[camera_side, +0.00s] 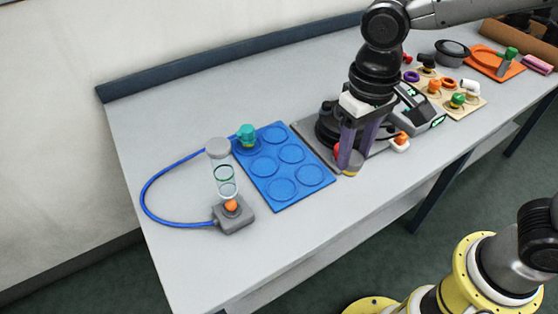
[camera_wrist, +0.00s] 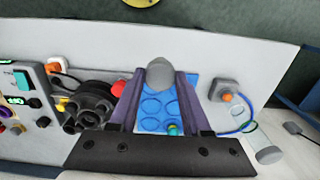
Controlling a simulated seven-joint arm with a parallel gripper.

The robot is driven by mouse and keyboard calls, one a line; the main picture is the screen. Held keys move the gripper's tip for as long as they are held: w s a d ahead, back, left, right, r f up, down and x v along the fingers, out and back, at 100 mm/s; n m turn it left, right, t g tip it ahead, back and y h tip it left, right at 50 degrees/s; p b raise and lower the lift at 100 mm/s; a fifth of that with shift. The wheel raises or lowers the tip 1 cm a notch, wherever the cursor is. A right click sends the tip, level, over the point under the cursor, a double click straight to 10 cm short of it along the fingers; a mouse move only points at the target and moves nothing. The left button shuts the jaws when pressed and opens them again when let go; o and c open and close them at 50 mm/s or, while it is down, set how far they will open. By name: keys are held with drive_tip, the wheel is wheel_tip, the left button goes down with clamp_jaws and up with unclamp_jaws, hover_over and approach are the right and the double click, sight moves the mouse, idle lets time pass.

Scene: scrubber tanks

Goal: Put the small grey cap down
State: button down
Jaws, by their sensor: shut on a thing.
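The small grey cap (camera_wrist: 160,72) is between the tips of my gripper's two purple fingers in the wrist view. My gripper (camera_side: 352,160) is shut on it. In the side view the fingers point down near the table's front edge, just right of the blue mat. The cap (camera_side: 352,157) shows there only in part, with some yellow at its lower edge. I cannot tell whether it touches the surface below.
The blue mat (camera_side: 265,165) with round recesses has a teal fitting (camera_side: 246,133) at its back corner. A black device (camera_side: 328,125) stands behind my gripper. The front-left table is clear.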

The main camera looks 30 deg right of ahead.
drive_tip(key=w+a+f, duration=0.2)
drive_tip(key=w+f, duration=0.1)
drive_tip(key=w, duration=0.1)
drive_tip(key=w+a+f, duration=0.2)
drive_tip(key=w+f, duration=0.1)
drive_tip(key=w+a+f, duration=0.3)
drive_tip(key=w+f, duration=0.1)
drive_tip(key=shift+w, duration=0.3)
drive_tip(key=shift+f, duration=1.45)
drive_tip(key=shift+f, duration=0.1)
drive_tip(key=shift+c, duration=1.8)
unclamp_jaws()
